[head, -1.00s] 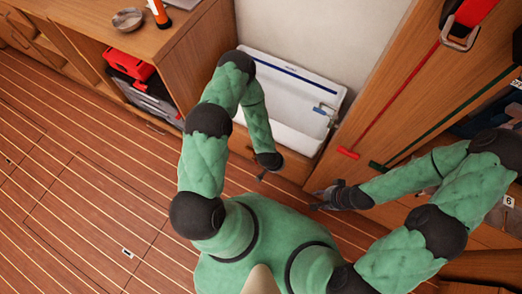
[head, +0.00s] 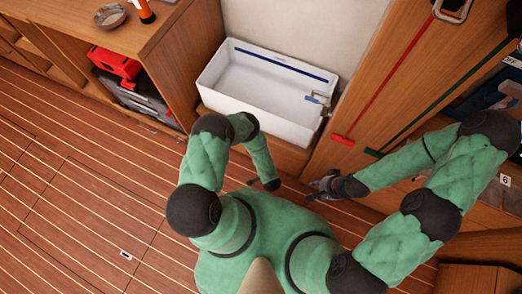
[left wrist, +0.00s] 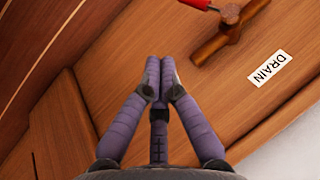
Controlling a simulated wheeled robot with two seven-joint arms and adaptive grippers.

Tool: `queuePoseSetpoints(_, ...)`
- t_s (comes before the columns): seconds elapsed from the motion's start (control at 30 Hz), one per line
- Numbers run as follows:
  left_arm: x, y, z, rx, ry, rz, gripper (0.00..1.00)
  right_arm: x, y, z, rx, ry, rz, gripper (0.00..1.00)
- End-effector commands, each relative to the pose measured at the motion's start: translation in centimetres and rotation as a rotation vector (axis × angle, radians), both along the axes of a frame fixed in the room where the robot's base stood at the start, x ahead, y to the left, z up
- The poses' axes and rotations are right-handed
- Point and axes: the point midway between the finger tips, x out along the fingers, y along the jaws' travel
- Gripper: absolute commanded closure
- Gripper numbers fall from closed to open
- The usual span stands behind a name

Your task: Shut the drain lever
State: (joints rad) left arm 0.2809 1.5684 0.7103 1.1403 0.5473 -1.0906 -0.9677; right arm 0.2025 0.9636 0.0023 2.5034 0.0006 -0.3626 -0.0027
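The drain lever (left wrist: 200,4) shows its red handle at the top edge of the left wrist view, partly cut off. It joins a brown bar-shaped valve body (left wrist: 230,33) on a wooden panel, beside a white DRAIN label (left wrist: 269,68). My left gripper (left wrist: 159,62) has its two purple fingers together, with nothing seen between them, below and left of the lever and apart from it in the picture. In the head view my left gripper (head: 272,185) is small, in front of the cabinet under the basin. The lever cannot be made out there. My right gripper (head: 322,187) looks open and empty.
Red and grey cases (head: 115,62) fill a left shelf.

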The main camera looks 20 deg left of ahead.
Motion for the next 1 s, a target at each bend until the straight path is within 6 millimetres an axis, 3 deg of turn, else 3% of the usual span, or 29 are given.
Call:
queuePoseSetpoints(0.43, 3.7, 2.9, -7.2, -0.001, -0.001, 0.002, 1.00, 0.0, 0.0, -4.4, 0.000, 0.000, 0.000, 0.60)
queuePoseSetpoints(0.7, 4.4, 6.1, -7.4, -0.002, 0.000, 0.002, 1.00, 0.0, 0.0, -5.2, 0.000, 0.000, 0.000, 0.60)
queuePoseSetpoints(1.0, 4.6, 6.7, -7.4, -0.002, 0.000, 0.000, 1.00, 0.0, 0.0, -5.3, 0.000, 0.000, 0.000, 0.60)
